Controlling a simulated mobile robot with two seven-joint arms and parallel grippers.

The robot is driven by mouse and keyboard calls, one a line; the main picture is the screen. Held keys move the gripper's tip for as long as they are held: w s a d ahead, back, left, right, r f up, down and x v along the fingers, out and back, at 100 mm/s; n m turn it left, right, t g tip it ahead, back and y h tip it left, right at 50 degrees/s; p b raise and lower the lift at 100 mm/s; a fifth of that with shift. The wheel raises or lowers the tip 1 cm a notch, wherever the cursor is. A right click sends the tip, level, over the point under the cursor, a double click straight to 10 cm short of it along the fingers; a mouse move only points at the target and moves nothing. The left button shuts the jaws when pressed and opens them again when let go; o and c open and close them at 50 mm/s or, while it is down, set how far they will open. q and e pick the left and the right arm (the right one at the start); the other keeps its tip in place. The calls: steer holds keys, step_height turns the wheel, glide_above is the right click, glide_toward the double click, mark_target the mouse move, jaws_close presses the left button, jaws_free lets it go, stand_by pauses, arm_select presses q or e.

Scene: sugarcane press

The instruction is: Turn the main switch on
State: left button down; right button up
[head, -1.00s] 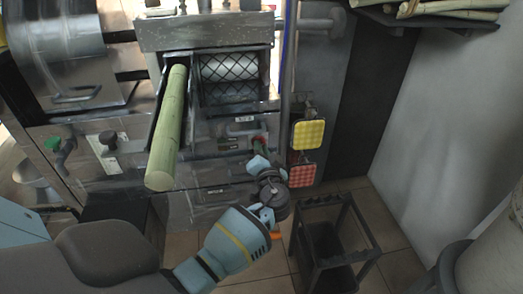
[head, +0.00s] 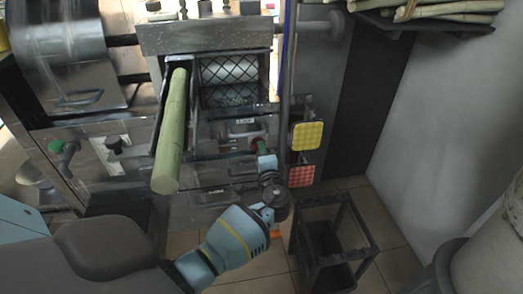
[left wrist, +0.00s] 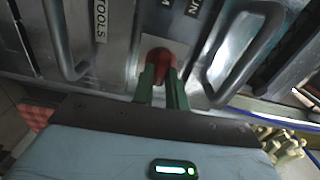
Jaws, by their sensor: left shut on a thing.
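The main switch is a red knob (left wrist: 158,62) on a pale plate on the press's metal front panel. In the left wrist view it sits between the two green fingers of my left gripper (left wrist: 162,78), which are shut on it. In the head view the left gripper (head: 262,149) reaches up to the panel below the roller opening, and its fingers largely hide the switch. I cannot tell the switch's turned position. My right gripper is not in view.
A cane stalk (head: 170,130) lies in the feed chute left of the gripper. Yellow (head: 305,135) and red (head: 301,176) square pads hang close on the right. A black bin stand (head: 335,240) stands on the floor at right. A drawer handle (left wrist: 245,50) is beside the switch.

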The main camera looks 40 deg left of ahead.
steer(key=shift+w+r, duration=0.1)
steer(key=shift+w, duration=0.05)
arm_select(q)
steer(key=shift+m, duration=0.3)
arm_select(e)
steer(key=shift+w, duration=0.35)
arm_select(q)
steer(key=c, duration=1.4)
jaws_free()
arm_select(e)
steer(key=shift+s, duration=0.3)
